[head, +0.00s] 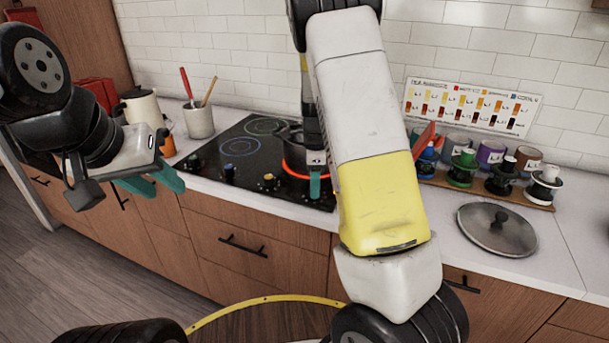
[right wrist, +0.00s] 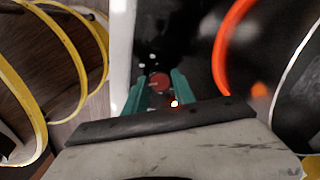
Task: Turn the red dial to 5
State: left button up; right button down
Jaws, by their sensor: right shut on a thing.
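The red dial (right wrist: 159,82) shows in the right wrist view between the two teal fingers of my right gripper (right wrist: 157,92), which is shut on it. In the head view my right gripper (head: 315,185) reaches down at the front right of the black cooktop (head: 222,150), and the arm hides much of that area. The red dial is hidden there. I cannot read which number the dial points to. My left gripper (head: 155,184) is open and empty, in the air left of the cooktop.
A burner (head: 291,168) glows red-orange near my right gripper, with a dark pot (head: 289,137) by it. Other knobs (head: 229,171) line the cooktop's front. A utensil crock (head: 199,121) stands behind left.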

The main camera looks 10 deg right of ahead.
jog(key=m, duration=0.4)
jog(key=shift+m, duration=2.1)
jog(key=c, duration=1)
grip_release()
jog(key=shift+c, duration=0.2)
notch_tip(320, 180, up, 8)
jog(key=shift+f, duration=0.1)
